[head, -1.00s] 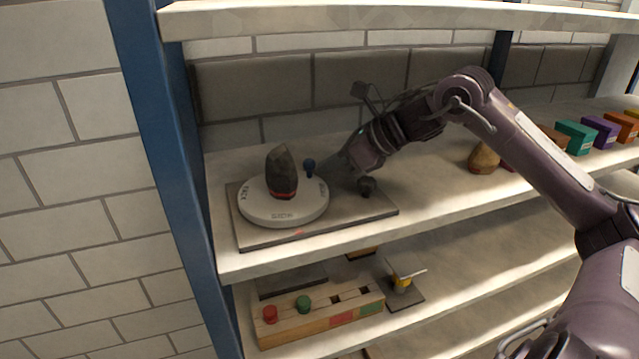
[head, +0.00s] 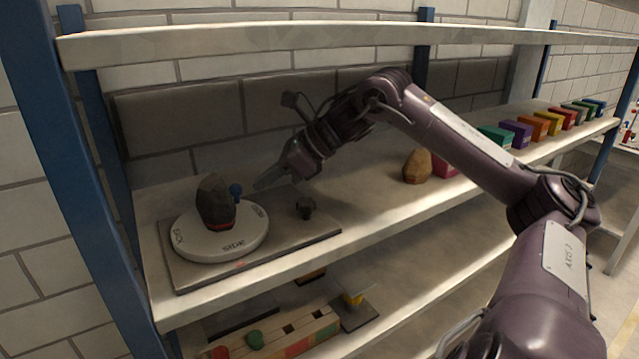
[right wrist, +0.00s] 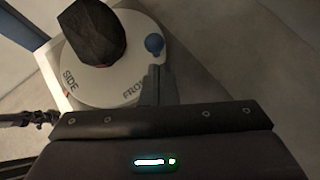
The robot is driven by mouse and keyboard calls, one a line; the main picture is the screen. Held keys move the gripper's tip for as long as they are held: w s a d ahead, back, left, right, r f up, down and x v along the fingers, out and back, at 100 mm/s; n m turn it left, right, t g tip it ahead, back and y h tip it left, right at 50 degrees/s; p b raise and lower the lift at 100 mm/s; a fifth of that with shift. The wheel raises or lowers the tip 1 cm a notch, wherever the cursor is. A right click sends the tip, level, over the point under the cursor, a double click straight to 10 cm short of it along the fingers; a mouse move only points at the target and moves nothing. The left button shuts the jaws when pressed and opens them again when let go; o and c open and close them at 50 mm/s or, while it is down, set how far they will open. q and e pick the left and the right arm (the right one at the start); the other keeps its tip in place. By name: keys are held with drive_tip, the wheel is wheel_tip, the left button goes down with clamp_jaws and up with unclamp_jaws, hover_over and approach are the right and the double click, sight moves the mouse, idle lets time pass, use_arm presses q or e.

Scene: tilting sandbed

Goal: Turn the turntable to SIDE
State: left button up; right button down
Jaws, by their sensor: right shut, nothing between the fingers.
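The white turntable (head: 190,245) sits on a grey base plate (head: 290,232) on the shelf. In the head view its SIDE label faces the front, close to a red mark (head: 240,264) on the plate; BACK is at the left. The right wrist view shows SIDE near the mark and FRONT farther right on the disc (right wrist: 100,95). A dark stone (head: 214,203) stands on the disc. A blue knob (head: 236,190) rises at its far edge. My right gripper (head: 260,184) is shut and empty just right of the knob, apparently with a small gap. My left gripper is out of view.
A dark knob (head: 305,207) stands on the plate's right part. A brown object (head: 417,166) and a row of coloured boxes (head: 515,134) are farther right. A shelf board (head: 300,40) runs above; a blue post (head: 95,130) stands left.

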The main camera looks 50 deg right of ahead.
drive_tip(key=s+d+b, duration=0.2)
drive_tip(key=b, duration=0.1)
drive_tip(key=s+d+b, duration=0.1)
drive_tip(key=s+b, duration=0.1)
drive_tip(key=s+d+r+b, duration=0.1)
drive_tip(key=s+d+b, duration=0.1)
drive_tip(key=b, duration=0.1)
drive_tip(key=shift+s+d+b, duration=0.3)
drive_tip(key=shift+s, duration=0.05)
drive_tip(key=s+d, duration=0.1)
drive_tip(key=s+d+b, duration=0.1)
drive_tip(key=s, duration=0.1)
drive_tip(key=s+d+b, duration=0.1)
drive_tip(key=shift+s+d+r, duration=0.2)
drive_tip(key=shift+r, duration=0.15)
